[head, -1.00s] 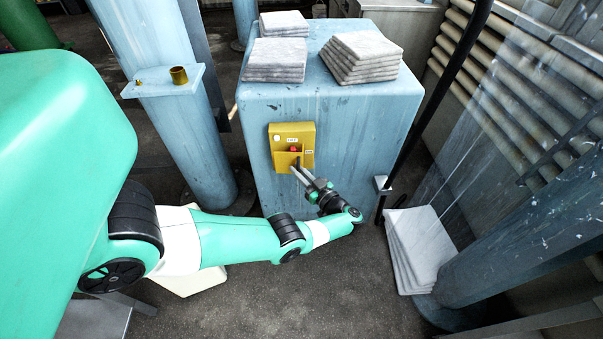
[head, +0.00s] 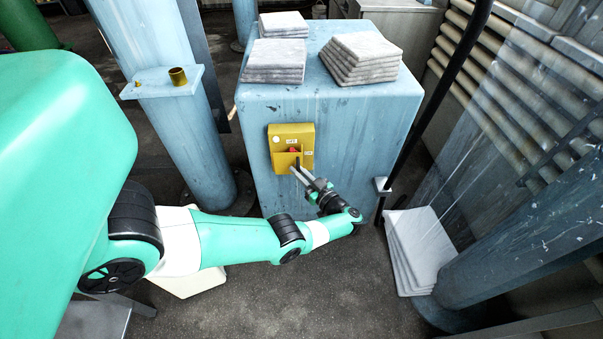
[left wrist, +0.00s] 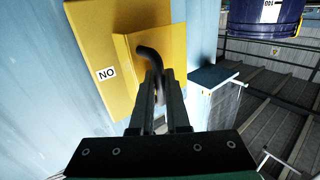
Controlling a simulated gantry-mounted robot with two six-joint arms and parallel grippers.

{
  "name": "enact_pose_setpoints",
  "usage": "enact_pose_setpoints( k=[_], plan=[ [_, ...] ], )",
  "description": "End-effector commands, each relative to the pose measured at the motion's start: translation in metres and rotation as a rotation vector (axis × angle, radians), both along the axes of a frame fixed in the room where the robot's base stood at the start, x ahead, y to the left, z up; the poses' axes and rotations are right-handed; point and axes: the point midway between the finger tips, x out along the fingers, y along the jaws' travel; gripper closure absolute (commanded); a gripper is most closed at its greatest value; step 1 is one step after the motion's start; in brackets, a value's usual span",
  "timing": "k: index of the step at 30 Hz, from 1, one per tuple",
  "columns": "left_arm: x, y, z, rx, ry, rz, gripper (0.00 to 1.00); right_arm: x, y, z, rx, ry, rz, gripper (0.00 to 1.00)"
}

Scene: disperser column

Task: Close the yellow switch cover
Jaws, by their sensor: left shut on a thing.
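The yellow switch box (head: 305,130) is fixed on the front of a pale blue cabinet, with a small red part (head: 293,150) in its middle. The yellow cover (head: 282,161) is the lower front piece below the red part and stands out from the box. It also shows in the left wrist view (left wrist: 176,52), with a dark bent handle (left wrist: 149,53) on it. My left gripper (head: 297,170) reaches the cover from the lower right. In the left wrist view, its fingers (left wrist: 161,76) are shut on the handle. My right gripper is not in view.
The blue cabinet (head: 345,115) carries stacks of grey slabs (head: 361,56). A black pole (head: 440,95) stands right of the cabinet. More slabs (head: 420,247) lie on the floor at right. A blue column (head: 165,50) with a small shelf stands left. Open floor lies in front.

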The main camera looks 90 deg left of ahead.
Motion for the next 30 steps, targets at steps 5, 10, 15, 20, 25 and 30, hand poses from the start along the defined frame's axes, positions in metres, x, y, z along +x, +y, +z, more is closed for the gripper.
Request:
enact_pose_setpoints(
  k=[5,10,15,20,25,30],
  plan=[
    [0.001,0.002,-0.006,-0.016,-0.001,-0.014,1.0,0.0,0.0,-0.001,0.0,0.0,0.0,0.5],
    [0.001,0.002,-0.006,-0.016,-0.001,-0.014,0.73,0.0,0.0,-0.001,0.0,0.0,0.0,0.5],
    [0.004,-0.002,-0.006,-0.016,-0.001,-0.016,0.73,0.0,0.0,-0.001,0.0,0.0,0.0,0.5],
    [0.019,-0.023,-0.006,-0.013,-0.001,-0.019,0.73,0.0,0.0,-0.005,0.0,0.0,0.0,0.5],
    [0.042,-0.059,-0.007,-0.009,-0.001,-0.014,0.73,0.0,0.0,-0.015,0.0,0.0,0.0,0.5],
    [0.059,-0.088,-0.007,-0.006,0.0,-0.007,0.73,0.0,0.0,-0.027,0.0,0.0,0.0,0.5]
  ],
)
